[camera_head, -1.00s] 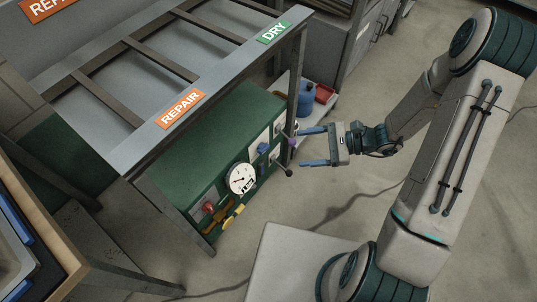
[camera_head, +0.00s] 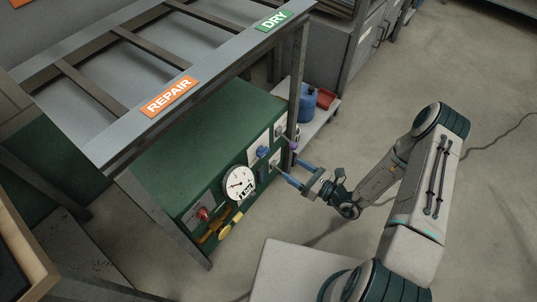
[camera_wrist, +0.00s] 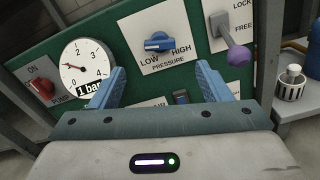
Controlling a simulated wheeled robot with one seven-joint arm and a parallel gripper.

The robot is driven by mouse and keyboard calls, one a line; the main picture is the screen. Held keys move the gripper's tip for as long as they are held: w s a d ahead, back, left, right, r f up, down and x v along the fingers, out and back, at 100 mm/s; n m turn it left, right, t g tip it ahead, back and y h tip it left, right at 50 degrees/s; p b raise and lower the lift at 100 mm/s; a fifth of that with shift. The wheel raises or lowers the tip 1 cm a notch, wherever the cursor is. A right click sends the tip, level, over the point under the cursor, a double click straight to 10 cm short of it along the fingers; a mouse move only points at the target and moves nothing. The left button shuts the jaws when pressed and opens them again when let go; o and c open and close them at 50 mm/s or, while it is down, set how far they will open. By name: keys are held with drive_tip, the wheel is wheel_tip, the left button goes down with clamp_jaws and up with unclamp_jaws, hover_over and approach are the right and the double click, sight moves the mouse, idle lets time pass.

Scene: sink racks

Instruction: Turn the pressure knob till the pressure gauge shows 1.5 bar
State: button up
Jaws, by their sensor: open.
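The blue pressure knob (camera_wrist: 158,42) sits on a white plate marked LOW, HIGH and PRESSURE; its grip lies roughly crosswise. In the head view the knob (camera_head: 262,152) is on the front of the green box. The round white pressure gauge (camera_wrist: 86,62) is left of it, its lower edge partly hidden by a finger. Its needle points left, near the 1, and a label below reads "1 bar". My gripper (camera_wrist: 161,72) is open and empty, facing the panel. Its blue fingertips appear below the knob, one to each side, apart from it. My gripper also shows in the head view (camera_head: 286,168).
A lever with a purple end (camera_wrist: 235,54) sticks out right of the knob, on a LOCK/FREE plate. A red pump knob (camera_wrist: 40,88) is at left. The bench frame (camera_head: 165,105) overhangs the box, with a leg at right.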

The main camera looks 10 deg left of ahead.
sight(264, 151)
drive_tip(key=b+x, duration=0.2)
drive_tip(key=x, duration=0.9)
drive_tip(key=shift+a, duration=0.3)
drive_tip(key=shift+c, duration=0.3)
drive_tip(key=c, duration=0.9)
